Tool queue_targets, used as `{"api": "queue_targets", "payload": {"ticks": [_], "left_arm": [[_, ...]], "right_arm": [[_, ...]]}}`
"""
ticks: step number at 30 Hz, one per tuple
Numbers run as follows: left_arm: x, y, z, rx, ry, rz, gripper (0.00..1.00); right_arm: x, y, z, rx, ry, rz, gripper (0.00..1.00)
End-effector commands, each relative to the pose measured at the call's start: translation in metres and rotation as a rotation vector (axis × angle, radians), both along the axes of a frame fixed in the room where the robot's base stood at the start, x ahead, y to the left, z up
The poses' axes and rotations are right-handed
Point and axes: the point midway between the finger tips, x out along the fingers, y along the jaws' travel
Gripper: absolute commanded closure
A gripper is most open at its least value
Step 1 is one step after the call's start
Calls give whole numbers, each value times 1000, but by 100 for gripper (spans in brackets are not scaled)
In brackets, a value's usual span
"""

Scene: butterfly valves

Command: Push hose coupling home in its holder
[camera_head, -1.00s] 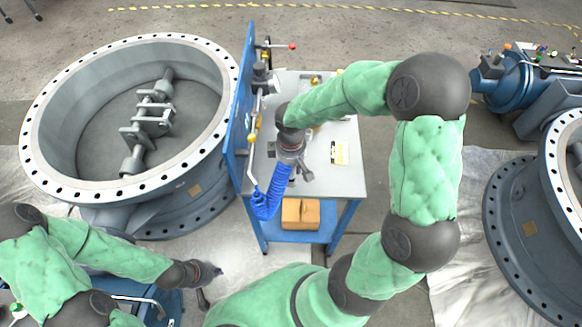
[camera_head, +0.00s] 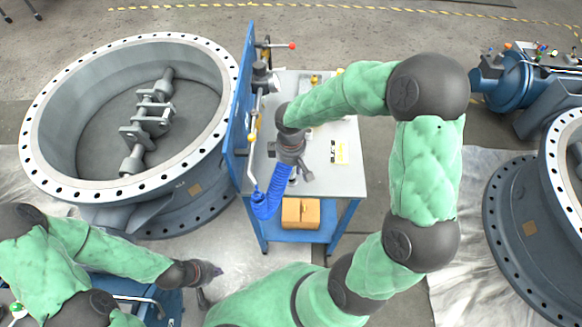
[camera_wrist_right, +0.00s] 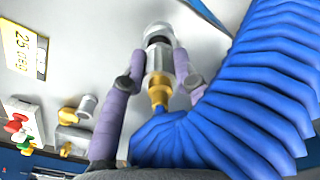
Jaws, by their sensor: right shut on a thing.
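My right gripper (camera_wrist_right: 158,83) has its two purple fingers on either side of the silver hose coupling (camera_wrist_right: 158,62) and is shut on it. A brass fitting (camera_wrist_right: 159,90) joins the coupling to the blue hose (camera_wrist_right: 225,118). A pale cylindrical part with a dark gap shows at the coupling's far end; I cannot tell whether it is the holder or how deep the coupling sits. In the head view the right gripper (camera_head: 299,172) is over the bench and the blue hose (camera_head: 266,203) hangs beside it. My left gripper (camera_head: 212,273) is low at left, its fingers unclear.
The grey bench top (camera_head: 345,185) carries a yellow-and-white label (camera_head: 340,152). A blue upright panel (camera_head: 241,110) borders the bench at left, with a large valve ring (camera_head: 38,165) beyond it. A cardboard box (camera_head: 300,212) sits on the lower shelf.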

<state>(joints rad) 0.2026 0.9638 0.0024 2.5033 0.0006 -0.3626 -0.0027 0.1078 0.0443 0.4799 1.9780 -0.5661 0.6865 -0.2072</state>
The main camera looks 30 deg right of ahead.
Motion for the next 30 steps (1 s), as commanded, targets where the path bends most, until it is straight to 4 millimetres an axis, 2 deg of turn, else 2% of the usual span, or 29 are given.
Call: {"api": "queue_targets", "payload": {"ticks": [30], "left_arm": [[0, 0, -5, 0, 0, 0, 100]], "right_arm": [[0, 0, -7, 1, -1, 0, 99]]}}
